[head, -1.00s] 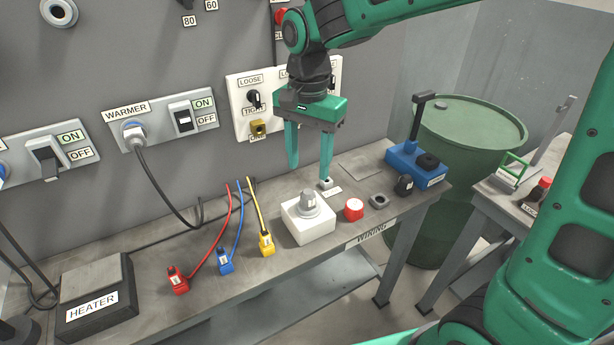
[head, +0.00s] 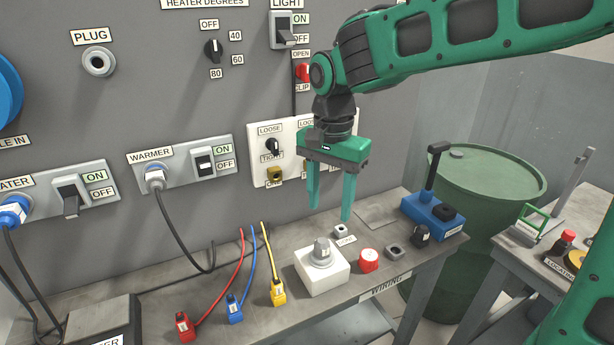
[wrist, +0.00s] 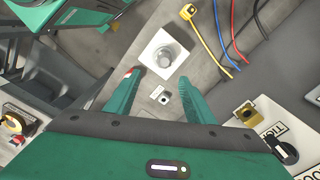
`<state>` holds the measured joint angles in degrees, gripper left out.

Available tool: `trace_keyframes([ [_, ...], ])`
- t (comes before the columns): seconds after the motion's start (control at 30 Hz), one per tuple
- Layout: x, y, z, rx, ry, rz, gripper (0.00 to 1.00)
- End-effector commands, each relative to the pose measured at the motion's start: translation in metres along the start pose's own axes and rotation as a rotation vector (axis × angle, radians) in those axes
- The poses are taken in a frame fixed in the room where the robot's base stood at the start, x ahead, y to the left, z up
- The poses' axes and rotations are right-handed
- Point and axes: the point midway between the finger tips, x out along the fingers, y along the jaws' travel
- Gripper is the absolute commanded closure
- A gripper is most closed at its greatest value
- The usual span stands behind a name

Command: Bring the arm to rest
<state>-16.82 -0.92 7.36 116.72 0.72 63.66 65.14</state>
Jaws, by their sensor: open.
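My gripper (head: 331,195) is open and empty, its two green fingers pointing down above the back of the wiring bench (head: 215,285). In the wrist view its fingers (wrist: 157,95) are spread apart with nothing between them, and a small grey block (wrist: 162,96) shows on the bench beyond them. My arm reaches in from the upper right, with the forearm roughly level and the wrist bent downward.
Below the gripper stand a white block with a grey knob (head: 322,270), a red round part (head: 369,260) and a blue device (head: 432,212). Red, blue and yellow cables (head: 278,292) lie to the left. The wall panel (head: 285,150) is close behind. A green barrel (head: 480,205) stands right.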

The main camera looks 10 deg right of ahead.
Motion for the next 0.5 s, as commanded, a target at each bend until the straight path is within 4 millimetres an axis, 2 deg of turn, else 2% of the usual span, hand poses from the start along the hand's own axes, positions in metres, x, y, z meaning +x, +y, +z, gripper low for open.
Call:
trace_keyframes([
  [0.07,-0.001,0.024,-0.015,0.002,0.008,0.002,0.51],
  [0.17,0.000,0.072,-0.039,-0.009,0.019,0.008,0.51],
  [0.3,0.007,0.161,-0.063,-0.038,0.025,0.018,0.51],
  [0.4,0.016,0.225,-0.065,-0.062,0.020,0.020,0.51],
  [0.5,0.028,0.282,-0.056,-0.092,0.010,0.016,0.51],
])
